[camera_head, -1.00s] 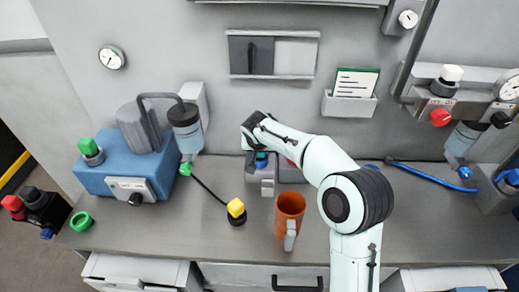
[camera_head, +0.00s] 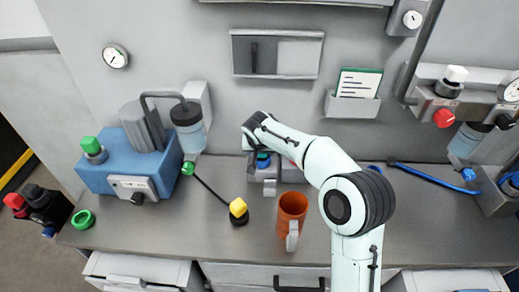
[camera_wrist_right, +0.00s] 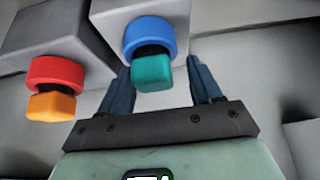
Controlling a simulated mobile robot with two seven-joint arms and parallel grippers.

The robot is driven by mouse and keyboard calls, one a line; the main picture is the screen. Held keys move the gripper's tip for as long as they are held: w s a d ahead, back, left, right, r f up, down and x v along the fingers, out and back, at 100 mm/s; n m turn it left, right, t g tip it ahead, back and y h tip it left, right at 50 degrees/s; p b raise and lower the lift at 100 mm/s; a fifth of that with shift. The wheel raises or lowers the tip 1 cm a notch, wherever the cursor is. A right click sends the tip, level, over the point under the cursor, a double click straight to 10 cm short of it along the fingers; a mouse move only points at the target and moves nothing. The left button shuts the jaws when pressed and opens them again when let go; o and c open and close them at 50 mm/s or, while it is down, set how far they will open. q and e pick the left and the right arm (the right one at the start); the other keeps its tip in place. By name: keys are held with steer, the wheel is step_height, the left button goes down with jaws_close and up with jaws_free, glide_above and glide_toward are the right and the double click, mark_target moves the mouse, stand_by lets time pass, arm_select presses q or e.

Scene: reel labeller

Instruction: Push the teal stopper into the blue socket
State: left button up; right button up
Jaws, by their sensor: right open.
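The teal stopper (camera_wrist_right: 153,73) sits at the mouth of the blue socket (camera_wrist_right: 150,36) in the right wrist view, with a dark neck showing between its head and the blue ring. The socket is on a grey block. My right gripper (camera_wrist_right: 160,82) is open, with one finger on each side of the teal stopper; I cannot tell whether either touches it. My left gripper is not in view.
A red socket (camera_wrist_right: 56,70) with an orange stopper (camera_wrist_right: 51,106) is close to the left in the wrist view. A blue machine (camera_head: 110,175) stands further left.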

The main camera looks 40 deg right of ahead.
steer(key=shift+s+d+f, duration=0.35)
steer(key=shift+d+f, duration=0.05)
steer(key=shift+f, duration=0.05)
steer(key=shift+s+a+r, duration=0.1)
steer(key=shift+s+r, duration=0.05)
steer(key=shift+r, duration=0.35)
steer(key=v, duration=1.3)
steer(key=shift+w+a, duration=0.35)
